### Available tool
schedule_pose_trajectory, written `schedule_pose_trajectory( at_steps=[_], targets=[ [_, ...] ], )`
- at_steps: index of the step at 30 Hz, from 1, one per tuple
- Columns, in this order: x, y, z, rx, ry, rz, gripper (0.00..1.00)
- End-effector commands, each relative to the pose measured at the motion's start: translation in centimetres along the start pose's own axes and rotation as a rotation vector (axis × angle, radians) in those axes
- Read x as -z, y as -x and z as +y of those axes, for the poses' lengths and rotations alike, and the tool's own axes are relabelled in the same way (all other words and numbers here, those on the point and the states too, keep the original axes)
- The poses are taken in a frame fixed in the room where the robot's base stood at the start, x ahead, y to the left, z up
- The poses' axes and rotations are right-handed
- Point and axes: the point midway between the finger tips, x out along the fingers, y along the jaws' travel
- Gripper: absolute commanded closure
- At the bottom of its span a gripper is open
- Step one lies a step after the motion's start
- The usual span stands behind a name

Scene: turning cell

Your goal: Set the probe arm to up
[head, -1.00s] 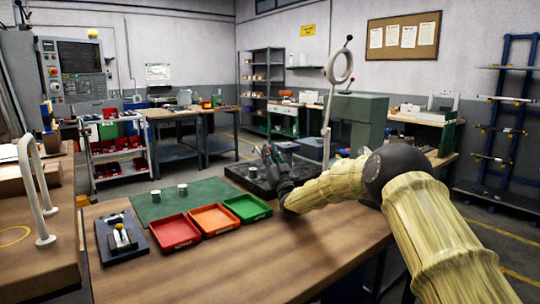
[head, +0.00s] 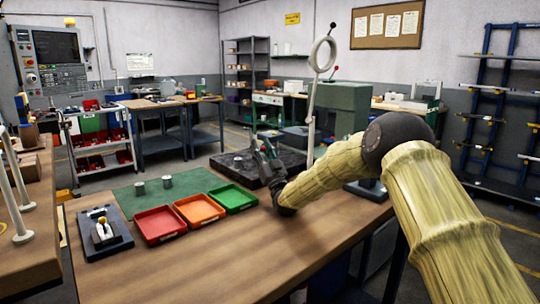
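A tall pale post (head: 311,115) with a ring (head: 323,54) near its top and a small black ball at its tip stands nearly upright, leaning slightly right. It rises behind my arm, and its foot is hidden. It may be the probe arm, but I cannot be sure. My gripper (head: 263,150) is dark and points away from me, over or beside the black slab (head: 232,164) at the table's back edge. It is left of the post and looks apart from it. Its fingers are too small and dark to show whether they are open.
Red (head: 160,224), orange (head: 199,209) and green (head: 233,198) trays lie on the wooden table (head: 220,260). A dark fixture (head: 104,232) sits at the left. The table's front is clear.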

Motion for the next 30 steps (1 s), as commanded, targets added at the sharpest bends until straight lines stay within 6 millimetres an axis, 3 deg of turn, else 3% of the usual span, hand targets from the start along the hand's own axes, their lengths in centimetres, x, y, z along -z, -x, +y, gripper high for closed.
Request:
schedule_pose_trajectory(
  at_steps=[15, 30],
  targets=[
    [4.3, 5.7, -0.2, 0.002, 0.000, 0.003, 0.71],
    [4.8, 6.4, -0.2, 0.002, 0.000, 0.004, 0.71]
  ],
)
